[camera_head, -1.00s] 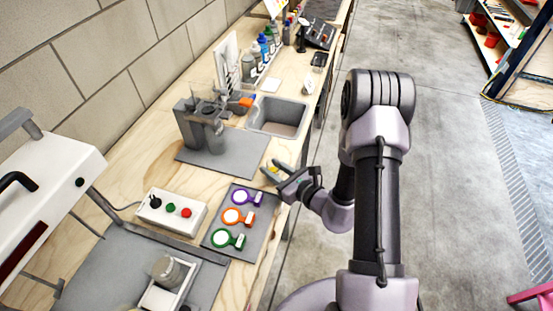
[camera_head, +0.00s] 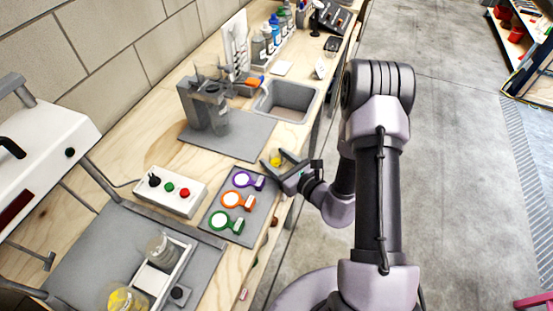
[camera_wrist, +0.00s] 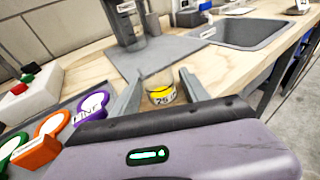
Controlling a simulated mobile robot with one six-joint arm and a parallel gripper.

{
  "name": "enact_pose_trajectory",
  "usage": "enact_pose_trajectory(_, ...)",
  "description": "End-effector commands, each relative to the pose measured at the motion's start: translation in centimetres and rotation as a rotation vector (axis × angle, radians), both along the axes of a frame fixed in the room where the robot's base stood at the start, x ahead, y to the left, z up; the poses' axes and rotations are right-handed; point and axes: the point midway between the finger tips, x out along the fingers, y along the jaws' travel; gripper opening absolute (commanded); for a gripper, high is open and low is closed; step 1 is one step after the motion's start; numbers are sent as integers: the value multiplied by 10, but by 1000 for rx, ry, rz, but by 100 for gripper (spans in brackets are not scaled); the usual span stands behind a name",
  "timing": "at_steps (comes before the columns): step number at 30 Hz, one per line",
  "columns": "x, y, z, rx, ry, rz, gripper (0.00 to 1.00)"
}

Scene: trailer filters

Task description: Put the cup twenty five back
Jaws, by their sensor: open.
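A small clear cup with a yellow band marked 25 (camera_wrist: 161,94) stands on the wooden bench, just past the corner of the grey mat in the wrist view. In the head view it shows as a small yellow cup (camera_head: 276,158) near the bench's front edge. My gripper (camera_head: 279,163) is open, with its fingers pointing at the cup. In the wrist view the fingers (camera_wrist: 160,92) lie left and right of the cup, with gaps on both sides. I cannot tell how deep the cup sits between them.
A grey mat with purple, orange and green round-ended tools (camera_head: 232,200) lies close to my gripper. A switch box (camera_head: 170,192), a grey stand (camera_head: 204,105) and a sink (camera_head: 287,101) are nearby. A tray (camera_head: 183,262) holds a clear cup; another yellow cup (camera_head: 126,300) stands lower left.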

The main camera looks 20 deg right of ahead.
Motion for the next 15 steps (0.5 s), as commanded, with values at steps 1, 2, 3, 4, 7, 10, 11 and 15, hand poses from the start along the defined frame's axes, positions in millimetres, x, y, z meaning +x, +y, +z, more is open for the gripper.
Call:
enact_pose_trajectory(1,0,0,1,0,0,0,53)
enact_pose_trajectory(2,0,0,2,0,0,0,53)
enact_pose_trajectory(3,0,0,6,0,0,0,53)
enact_pose_trajectory(4,-3,-2,5,0,1,-1,53)
enact_pose_trajectory(7,-20,-10,9,0,3,-3,53)
enact_pose_trajectory(10,-43,-21,15,1,4,-6,53)
enact_pose_trajectory(11,-49,-24,16,2,3,-6,53)
enact_pose_trajectory(15,-81,-37,23,3,2,-7,53)
